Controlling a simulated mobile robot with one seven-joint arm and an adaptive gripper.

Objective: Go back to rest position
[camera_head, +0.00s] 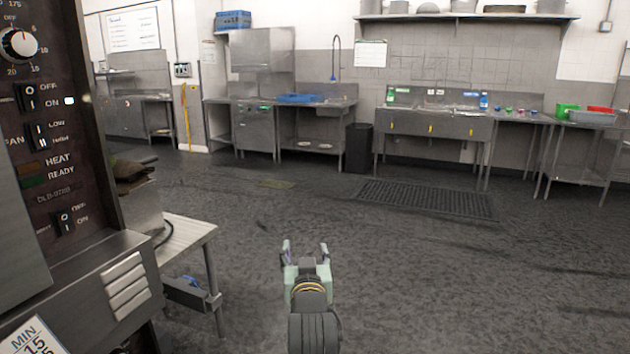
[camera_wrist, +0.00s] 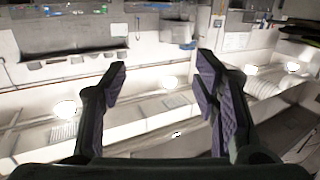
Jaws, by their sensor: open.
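My gripper (camera_head: 305,250) shows at the lower middle of the head view, stretched out over the dark floor. Its two fingers stand apart with nothing between them. In the wrist view my gripper (camera_wrist: 160,85) also shows open and empty, with dark padded fingers left and right. The wrist view looks toward a wall and bright lamps, and no object is close to the fingertips.
An oven panel (camera_head: 45,120) with switches fills the near left. A small table (camera_head: 190,238) stands beside it. Steel sinks (camera_head: 432,122), a black bin (camera_head: 358,147) and a side table (camera_head: 592,150) line the back. The middle floor (camera_head: 420,270) is clear.

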